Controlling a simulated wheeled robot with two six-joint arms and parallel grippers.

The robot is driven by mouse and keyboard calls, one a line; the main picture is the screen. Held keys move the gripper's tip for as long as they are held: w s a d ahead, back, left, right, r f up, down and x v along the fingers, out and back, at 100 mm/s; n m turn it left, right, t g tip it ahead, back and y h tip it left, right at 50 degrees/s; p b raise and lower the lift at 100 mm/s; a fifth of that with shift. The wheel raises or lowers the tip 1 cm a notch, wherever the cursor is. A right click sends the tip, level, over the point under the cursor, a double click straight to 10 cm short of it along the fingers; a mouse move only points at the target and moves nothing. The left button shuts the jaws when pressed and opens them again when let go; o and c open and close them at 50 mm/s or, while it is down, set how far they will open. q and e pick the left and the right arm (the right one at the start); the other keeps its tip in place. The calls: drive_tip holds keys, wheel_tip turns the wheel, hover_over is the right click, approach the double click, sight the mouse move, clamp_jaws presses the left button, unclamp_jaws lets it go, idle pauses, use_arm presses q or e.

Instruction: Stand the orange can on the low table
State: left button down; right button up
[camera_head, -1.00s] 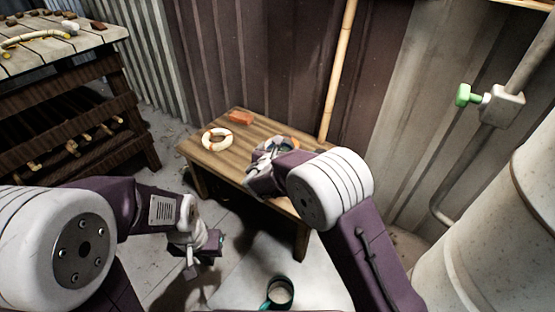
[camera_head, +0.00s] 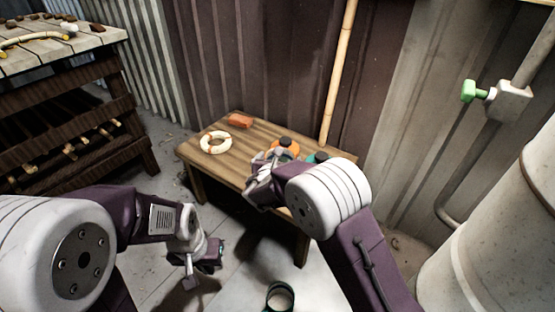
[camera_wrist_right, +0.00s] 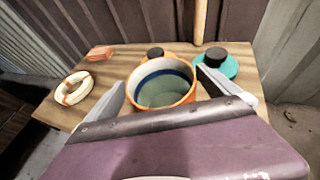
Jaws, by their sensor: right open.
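The orange can (camera_wrist_right: 163,88) shows in the right wrist view with its open mouth up, a blue band inside its rim. It is between the spread fingers of my right gripper (camera_wrist_right: 161,80), which is open. The can's base is hidden, so I cannot tell whether it rests on the table. In the head view my right gripper (camera_head: 262,168) is over the front part of the low table (camera_head: 235,160) and largely hides the can. My left gripper (camera_head: 205,256) hangs left of the table, above the floor; its jaws are unclear.
An orange, black-topped item (camera_head: 286,147) and a teal one with a black top (camera_wrist_right: 217,63) stand behind the can. A pale ring (camera_head: 216,142) and an orange block (camera_head: 240,121) lie on the table's left part. A dark cup (camera_head: 279,297) stands on the floor.

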drive_tip(key=p+v, duration=0.5)
drive_tip(key=v, duration=0.7)
drive_tip(key=shift+p, duration=0.3)
drive_tip(key=shift+r, duration=0.1)
